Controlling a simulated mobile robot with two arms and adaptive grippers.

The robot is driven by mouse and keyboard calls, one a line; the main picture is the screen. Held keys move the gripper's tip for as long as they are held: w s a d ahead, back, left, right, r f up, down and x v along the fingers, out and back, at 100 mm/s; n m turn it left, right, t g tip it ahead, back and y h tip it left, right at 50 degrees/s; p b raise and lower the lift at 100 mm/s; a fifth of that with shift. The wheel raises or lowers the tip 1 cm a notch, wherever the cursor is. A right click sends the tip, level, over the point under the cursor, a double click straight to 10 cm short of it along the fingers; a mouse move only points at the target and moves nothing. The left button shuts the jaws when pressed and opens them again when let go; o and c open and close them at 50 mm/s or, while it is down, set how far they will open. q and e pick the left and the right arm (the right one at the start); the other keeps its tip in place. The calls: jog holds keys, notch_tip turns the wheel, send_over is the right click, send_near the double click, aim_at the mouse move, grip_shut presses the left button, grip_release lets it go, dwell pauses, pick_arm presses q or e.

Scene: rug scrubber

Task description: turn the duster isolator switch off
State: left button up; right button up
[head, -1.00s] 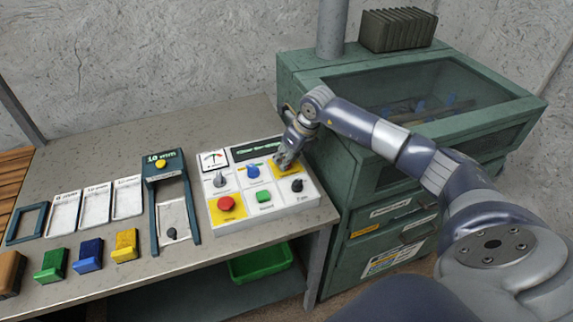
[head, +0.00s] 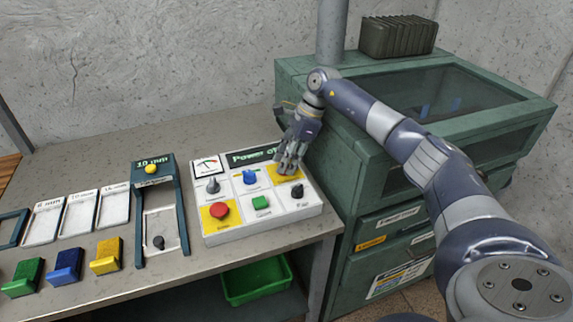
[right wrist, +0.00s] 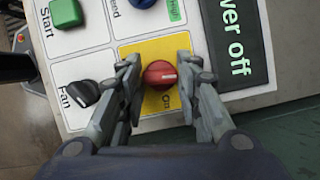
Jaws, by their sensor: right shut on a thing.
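A sloped white control panel (head: 300,215) stands at the bench's right end. On its yellow square at the upper right is a red rotary knob (right wrist: 160,75) with a white mark, shown in the right wrist view beside an "On" label. My right gripper (right wrist: 158,80) has a finger on each side of this knob and is shut on it. In the head view my right gripper (head: 290,165) covers the knob. The panel's display (right wrist: 232,45) reads "Power off". My left gripper is not in view.
The panel also has a red mushroom button (head: 219,210), a green Start button (head: 261,202), a blue knob (head: 250,177) and a black Fan knob (head: 297,190). A green cabinet (head: 350,175) stands close on the right. Coloured blocks and trays lie left.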

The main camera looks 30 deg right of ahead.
jog(key=shift+n+g+b, duration=0.35)
jog(key=shift+n+g, duration=0.05)
jog(key=shift+n, duration=0.4)
jog(key=o, duration=1)
jog(key=shift+o, duration=0.2)
jog(key=shift+d+r, duration=0.15)
jog(key=shift+r, duration=0.15)
jog(key=w+v, duration=0.1)
jog(key=v, duration=1)
jog(key=shift+s+d, duration=0.2)
jog(key=shift+s, duration=0.3)
jog(key=shift+r, duration=0.15)
